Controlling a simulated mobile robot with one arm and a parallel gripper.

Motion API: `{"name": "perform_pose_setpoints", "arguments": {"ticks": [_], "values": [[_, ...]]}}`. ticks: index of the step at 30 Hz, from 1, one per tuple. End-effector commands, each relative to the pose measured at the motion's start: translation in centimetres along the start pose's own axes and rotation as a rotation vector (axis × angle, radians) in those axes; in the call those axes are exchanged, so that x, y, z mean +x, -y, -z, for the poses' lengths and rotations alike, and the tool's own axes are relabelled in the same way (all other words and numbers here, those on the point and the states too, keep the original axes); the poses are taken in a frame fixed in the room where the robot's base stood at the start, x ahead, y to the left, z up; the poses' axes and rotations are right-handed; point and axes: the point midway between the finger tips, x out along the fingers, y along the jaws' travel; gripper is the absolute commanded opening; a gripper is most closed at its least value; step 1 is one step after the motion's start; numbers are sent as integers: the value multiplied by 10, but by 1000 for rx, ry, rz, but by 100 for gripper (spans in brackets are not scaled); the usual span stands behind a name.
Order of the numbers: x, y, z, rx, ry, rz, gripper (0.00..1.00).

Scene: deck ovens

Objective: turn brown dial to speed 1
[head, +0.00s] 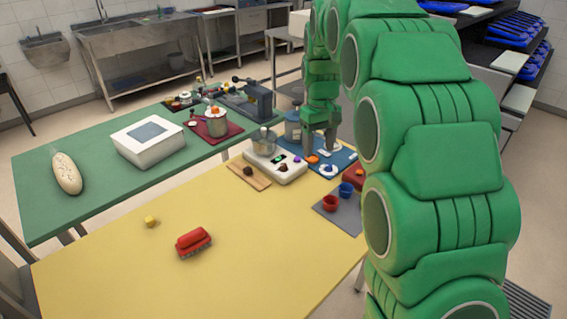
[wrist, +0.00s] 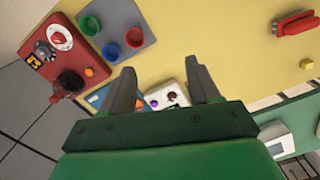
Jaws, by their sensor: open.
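A white box-shaped appliance (head: 290,174) stands at the right of the tables, with a metal bowl (head: 264,141) at its back. Its top has a small dark display, a purple knob (head: 297,158) and a dark brown dial (head: 282,168). The dial's pointer setting is too small to read. In the wrist view, the dial (wrist: 171,96) and part of the appliance show between my fingers, beyond them. My gripper (head: 319,151) is open and empty, pointing down over the blue mat, right of the appliance and apart from the dial. Its fingers (wrist: 160,68) are spread in the wrist view.
A blue mat (head: 343,159) holds a white disc and an orange piece. Red (head: 330,203) and blue (head: 346,189) cups stand on a grey mat near a red block. A wooden board (head: 262,183) lies left of the appliance. The yellow tabletop (head: 270,260) is mostly clear.

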Motion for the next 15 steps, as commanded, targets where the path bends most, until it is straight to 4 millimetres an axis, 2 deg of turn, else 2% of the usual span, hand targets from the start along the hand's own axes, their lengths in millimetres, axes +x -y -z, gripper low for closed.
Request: {"name": "perform_pose_setpoints", "arguments": {"ticks": [3,15], "values": [[8,-3,28,-34,-6,-3,61],[45,-9,112,-145,-24,-9,61]]}}
